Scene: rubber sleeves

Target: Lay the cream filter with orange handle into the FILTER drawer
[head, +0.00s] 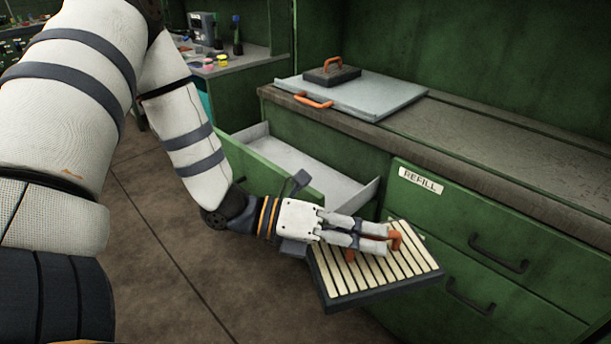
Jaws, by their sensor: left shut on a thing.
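The cream filter (380,276) has cream slats in a dark frame and an orange handle (395,241) on top. My left gripper (385,240) is shut on that handle and holds the filter in the air, slightly tilted, in front of the green cabinet. An open drawer (300,168) with a pale, empty-looking interior stands behind and to the left of the gripper. Its front is partly hidden by my left arm, and I read no label on it. A closed drawer labelled REFILL (420,181) is to its right. My right gripper is not in view.
A lower drawer handle (470,297) juts out near the filter. Bare floor is at the left.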

